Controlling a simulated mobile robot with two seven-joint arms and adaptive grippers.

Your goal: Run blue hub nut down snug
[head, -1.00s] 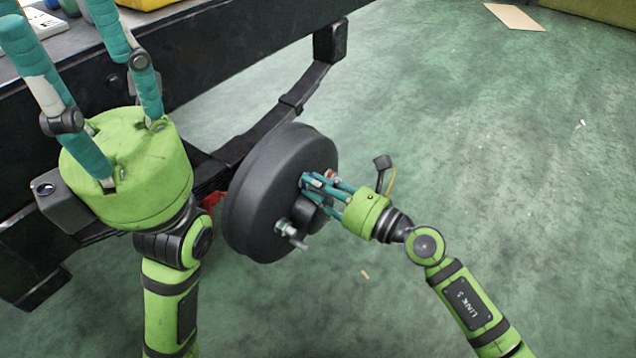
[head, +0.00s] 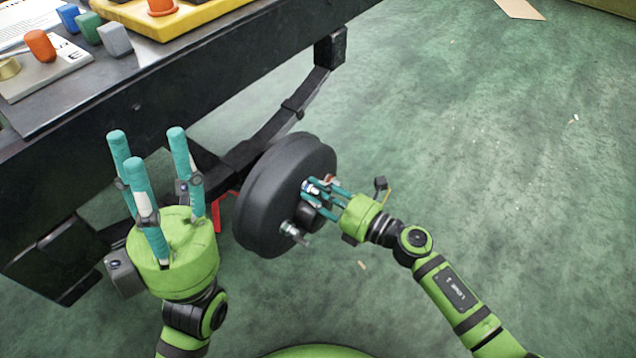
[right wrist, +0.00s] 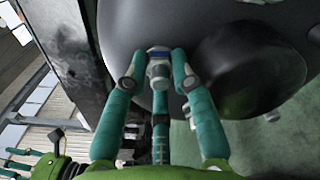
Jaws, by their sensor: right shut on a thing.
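A dark grey round hub drum (head: 270,200) stands on edge at the end of the black axle. My right gripper (head: 313,189) is at its outer face, shut on the blue hub nut (head: 306,186). In the right wrist view the three teal fingers close around this nut (right wrist: 158,54), a silver piece with a blue band, close to the drum face. The fingers hide part of it. Whether it touches the drum face I cannot tell. My left gripper (head: 146,143) is open and empty, fingers upright, left of the drum and apart from it.
A silver stud with a fitting (head: 293,233) sticks out low on the drum face. A red support (head: 219,210) shows behind the drum. The black bench (head: 130,85) carries several coloured blocks and a yellow tray (head: 200,20). The green floor at right is mostly clear.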

